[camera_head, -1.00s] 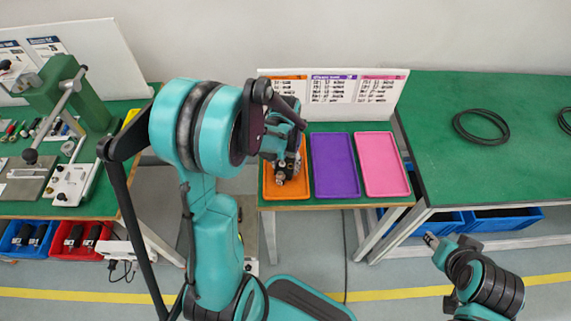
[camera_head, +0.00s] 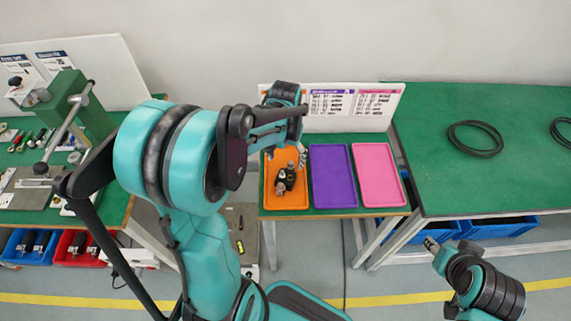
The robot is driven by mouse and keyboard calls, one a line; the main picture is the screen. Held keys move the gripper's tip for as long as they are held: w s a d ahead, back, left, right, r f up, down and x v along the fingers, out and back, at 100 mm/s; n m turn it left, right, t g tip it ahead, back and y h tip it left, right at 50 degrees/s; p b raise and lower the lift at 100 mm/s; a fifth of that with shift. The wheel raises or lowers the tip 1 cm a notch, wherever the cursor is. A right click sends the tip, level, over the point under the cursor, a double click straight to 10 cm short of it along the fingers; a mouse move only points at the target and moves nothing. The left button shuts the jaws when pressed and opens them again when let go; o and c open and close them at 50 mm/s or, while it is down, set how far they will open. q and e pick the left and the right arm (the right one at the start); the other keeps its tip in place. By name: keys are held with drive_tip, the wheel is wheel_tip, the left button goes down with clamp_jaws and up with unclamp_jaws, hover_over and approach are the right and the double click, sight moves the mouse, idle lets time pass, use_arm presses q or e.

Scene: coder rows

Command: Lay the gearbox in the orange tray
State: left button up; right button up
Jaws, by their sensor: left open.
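The gearbox (camera_head: 286,179), a small dark grey and black part with lighter metal bits, lies in the orange tray (camera_head: 289,202), left of the purple tray. My left arm reaches in from the left, and its gripper (camera_head: 301,157) is open above the back right of the gearbox, apart from it as far as I can see. The wrist and forearm hide the tray's far left corner. My right gripper (camera_head: 431,243) is at the lower right, in front of the tables and far from the trays; its fingers are too small to read.
A purple tray (camera_head: 333,198) and a pink tray (camera_head: 378,199) lie empty beside the orange one. A sign board (camera_head: 350,110) stands behind them. Black cable loops (camera_head: 474,151) lie on the right green table. A green press (camera_head: 75,100) stands on the left table.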

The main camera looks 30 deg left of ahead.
use_arm(q)
drive_tip(key=s+d+r+m+t, duration=0.1)
drive_tip(key=s+d+r+t, duration=0.6)
drive_tip(key=s+d+r, duration=0.3)
drive_tip(key=shift+m, duration=0.4)
drive_tip(key=shift+d+r, duration=0.1)
idle(1.0)
